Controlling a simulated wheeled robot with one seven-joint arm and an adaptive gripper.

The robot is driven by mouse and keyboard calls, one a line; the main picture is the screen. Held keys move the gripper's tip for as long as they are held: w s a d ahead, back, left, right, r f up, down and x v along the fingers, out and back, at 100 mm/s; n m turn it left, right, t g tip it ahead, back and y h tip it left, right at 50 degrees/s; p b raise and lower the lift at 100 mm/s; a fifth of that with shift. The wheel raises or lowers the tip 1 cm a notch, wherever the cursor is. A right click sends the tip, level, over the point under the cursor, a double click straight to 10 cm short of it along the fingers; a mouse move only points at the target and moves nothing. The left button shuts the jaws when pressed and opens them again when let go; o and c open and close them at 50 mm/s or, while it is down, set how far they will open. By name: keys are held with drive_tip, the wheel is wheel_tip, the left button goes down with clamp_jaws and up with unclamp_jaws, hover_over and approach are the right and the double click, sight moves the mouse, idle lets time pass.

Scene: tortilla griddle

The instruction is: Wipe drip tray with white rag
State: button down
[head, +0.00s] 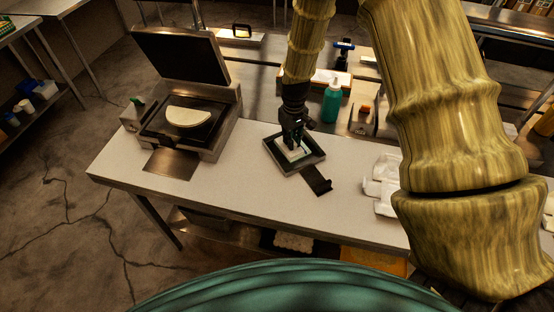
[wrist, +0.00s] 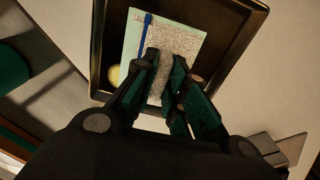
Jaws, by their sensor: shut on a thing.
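The drip tray (head: 318,161) is a dark, shallow, square tray with a raised rim, lying on the white worktop. It fills the upper part of the wrist view (wrist: 97,45). The white rag (head: 283,155) lies inside the tray; in the wrist view the rag (wrist: 185,36) is pale, with a blue stripe along its left part and a speckled grey area. My gripper (head: 293,146) points down into the tray, its fingertips (wrist: 166,62) closed on the rag. The fingers hide part of the rag and tray floor. A small yellowish spot (wrist: 114,74) shows beside the rag.
A griddle press (head: 218,132) with raised lid stands at left, holding a folded tortilla (head: 188,117). A dark flat piece (head: 317,181) lies at the tray's near right corner. A green bottle (head: 332,101) stands behind the tray. The front-left worktop is clear.

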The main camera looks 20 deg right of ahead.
drive_tip(key=shift+s+a+f, duration=0.15)
drive_tip(key=shift+a, duration=0.2)
drive_tip(key=shift+d, duration=0.1)
drive_tip(key=c, duration=1.7)
unclamp_jaws()
drive_tip(key=shift+d+f, duration=0.1)
drive_tip(key=shift+d, duration=0.1)
drive_tip(key=shift+a, duration=0.1)
drive_tip(key=shift+f, duration=0.1)
